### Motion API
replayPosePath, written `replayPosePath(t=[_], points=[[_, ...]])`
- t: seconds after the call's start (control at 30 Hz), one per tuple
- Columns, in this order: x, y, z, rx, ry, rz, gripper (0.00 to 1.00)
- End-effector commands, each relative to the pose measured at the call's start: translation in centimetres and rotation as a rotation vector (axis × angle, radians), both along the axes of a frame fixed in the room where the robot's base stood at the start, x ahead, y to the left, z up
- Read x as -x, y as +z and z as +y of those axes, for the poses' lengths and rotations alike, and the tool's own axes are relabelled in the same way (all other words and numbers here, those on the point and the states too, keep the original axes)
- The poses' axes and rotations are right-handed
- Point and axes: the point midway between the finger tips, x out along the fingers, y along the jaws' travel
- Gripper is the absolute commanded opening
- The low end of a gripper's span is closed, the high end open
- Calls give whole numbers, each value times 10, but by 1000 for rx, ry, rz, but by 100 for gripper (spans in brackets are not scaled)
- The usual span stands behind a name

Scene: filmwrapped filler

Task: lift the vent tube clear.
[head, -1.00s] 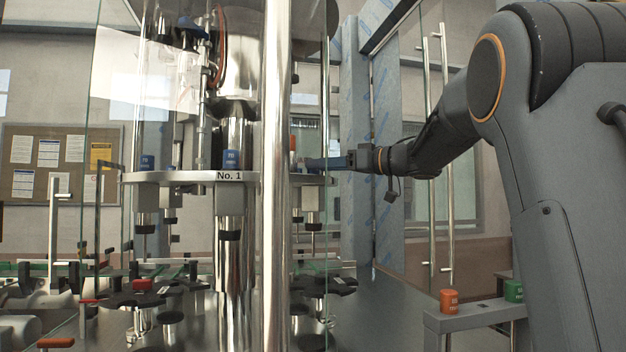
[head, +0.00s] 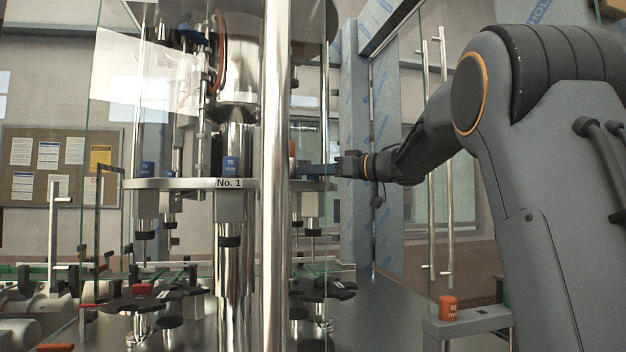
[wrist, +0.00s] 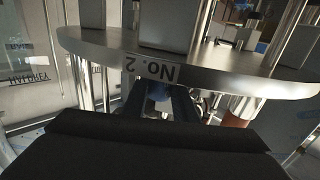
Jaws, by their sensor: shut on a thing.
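My gripper (head: 312,168) reaches in from the right, just above the edge of the steel ring marked No. 1 (head: 175,184). In the wrist view my gripper's two dark blue fingers (wrist: 162,105) are closed around a small blue piece (wrist: 158,91), seemingly the vent tube's head. It sits beside the ring's "No. 2" label (wrist: 150,72), which appears upside down. The rest of the tube is hidden by the ring and fingers.
Blue-capped pieces (head: 231,165) stand elsewhere on the ring. A vertical steel post (head: 276,120) stands close to my gripper. Glass door handles (head: 445,150) are near my arm. An orange cup (head: 448,307) stands on a grey stand (head: 470,322) at lower right.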

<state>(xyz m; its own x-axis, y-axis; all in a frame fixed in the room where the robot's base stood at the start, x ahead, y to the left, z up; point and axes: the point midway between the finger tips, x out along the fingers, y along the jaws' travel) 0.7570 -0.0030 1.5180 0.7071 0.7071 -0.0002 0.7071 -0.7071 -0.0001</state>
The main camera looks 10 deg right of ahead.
Motion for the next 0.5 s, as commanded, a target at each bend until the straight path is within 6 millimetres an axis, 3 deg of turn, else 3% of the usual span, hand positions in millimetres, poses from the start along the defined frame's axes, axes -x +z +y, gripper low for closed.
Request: replayPosePath(t=[0.27, 0.5], points=[[0, 22, 0, 1, 0, -4, 2], [0, 62, 0, 2, 0, -5, 2]])
